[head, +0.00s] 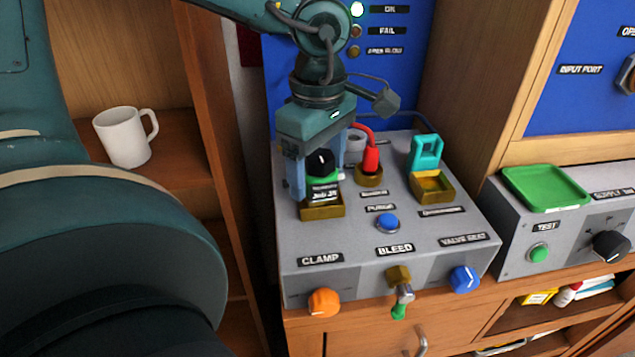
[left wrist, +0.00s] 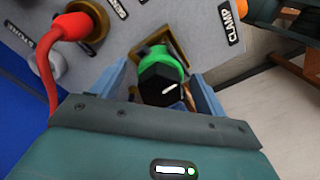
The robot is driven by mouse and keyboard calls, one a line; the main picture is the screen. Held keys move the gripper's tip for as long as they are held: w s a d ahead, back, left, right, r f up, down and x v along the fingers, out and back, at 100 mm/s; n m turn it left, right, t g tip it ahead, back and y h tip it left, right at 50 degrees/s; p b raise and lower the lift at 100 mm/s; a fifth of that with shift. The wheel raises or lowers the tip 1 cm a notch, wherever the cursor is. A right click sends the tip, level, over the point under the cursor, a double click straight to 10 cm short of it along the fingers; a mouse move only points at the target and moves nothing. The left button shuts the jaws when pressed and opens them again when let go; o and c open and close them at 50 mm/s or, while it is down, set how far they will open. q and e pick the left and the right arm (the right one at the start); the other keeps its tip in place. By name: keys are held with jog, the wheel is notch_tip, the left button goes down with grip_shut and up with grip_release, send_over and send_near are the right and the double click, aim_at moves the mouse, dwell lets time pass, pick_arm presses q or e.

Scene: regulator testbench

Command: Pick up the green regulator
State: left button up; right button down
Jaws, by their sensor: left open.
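The green regulator (head: 322,174) has a black knob on top and sits in a brass-coloured square clamp holder (head: 322,211) at the left of the grey testbench. My left gripper (head: 320,186) points down over it, with its two blue fingers on either side of the regulator. In the left wrist view the regulator's green body and black knob (left wrist: 158,80) show between the open fingers (left wrist: 160,92). I cannot tell whether either finger touches it. A dark label on the regulator's front is partly legible. My right gripper is not in view.
A red hose with a connector (head: 371,158) stands just right of the gripper. The bench front has an orange knob (head: 324,303) and a blue knob (head: 465,279). A white mug (head: 122,137) stands left.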

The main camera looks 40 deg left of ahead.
pick_arm(q)
jog(key=shift+c, duration=0.4)
jog(key=c, duration=1.4)
